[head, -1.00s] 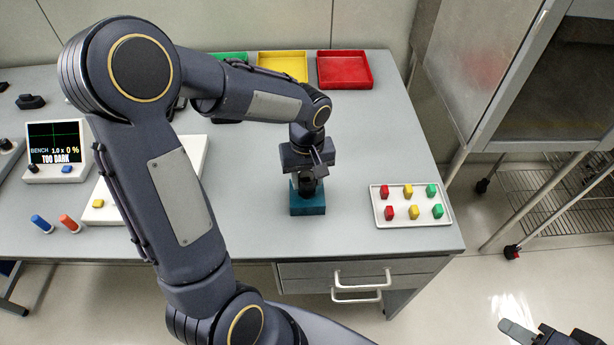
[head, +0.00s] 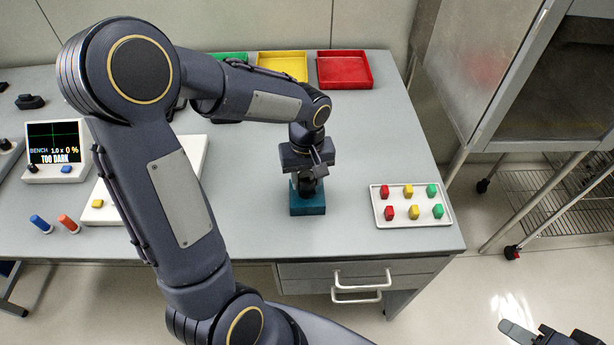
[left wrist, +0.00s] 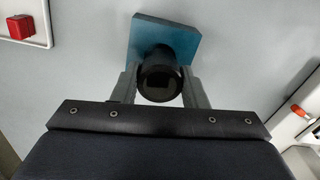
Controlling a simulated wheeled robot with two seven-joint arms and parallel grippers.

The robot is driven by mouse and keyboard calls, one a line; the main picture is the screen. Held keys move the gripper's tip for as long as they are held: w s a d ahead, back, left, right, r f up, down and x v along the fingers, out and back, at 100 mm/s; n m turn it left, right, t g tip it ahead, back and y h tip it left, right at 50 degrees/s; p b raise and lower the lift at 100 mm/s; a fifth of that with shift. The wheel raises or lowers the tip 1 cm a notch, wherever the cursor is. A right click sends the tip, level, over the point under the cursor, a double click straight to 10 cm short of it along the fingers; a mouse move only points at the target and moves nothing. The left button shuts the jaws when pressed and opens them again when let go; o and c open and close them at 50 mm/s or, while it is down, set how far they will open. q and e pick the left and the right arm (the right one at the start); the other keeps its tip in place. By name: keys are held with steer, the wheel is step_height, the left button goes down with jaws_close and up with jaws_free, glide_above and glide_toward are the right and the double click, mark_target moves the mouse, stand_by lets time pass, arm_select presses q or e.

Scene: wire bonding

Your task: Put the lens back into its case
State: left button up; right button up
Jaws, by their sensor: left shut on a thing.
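The lens is a black cylinder (head: 307,186), upright at the teal case (head: 308,208) on the right half of the bench. In the left wrist view the lens (left wrist: 160,82) is between the fingers, with the teal case (left wrist: 165,38) behind it. My left gripper (head: 309,176) is shut on the lens from above. The lens's lower end is hidden, so I cannot tell how deep it sits in the case. My right gripper (head: 510,335) is at the bottom right, away from the bench, only partly in view.
A white tray (head: 411,222) with several red, yellow and green blocks lies right of the case. Red (head: 344,70) and yellow (head: 282,66) bins stand at the back. A small screen (head: 56,150) reading "TOO DARK" is at the left. Bench around the case is clear.

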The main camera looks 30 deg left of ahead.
mark_target(307, 178)
arm_select(q)
steer(key=shift+f+b, duration=1.35)
steer(key=shift+f, duration=0.15)
steer(key=o, duration=1.2)
step_height(307, 178, up, 8)
steer(key=shift+f+p, duration=0.25)
steer(key=shift+p, duration=0.05)
steer(key=shift+r, duration=0.15)
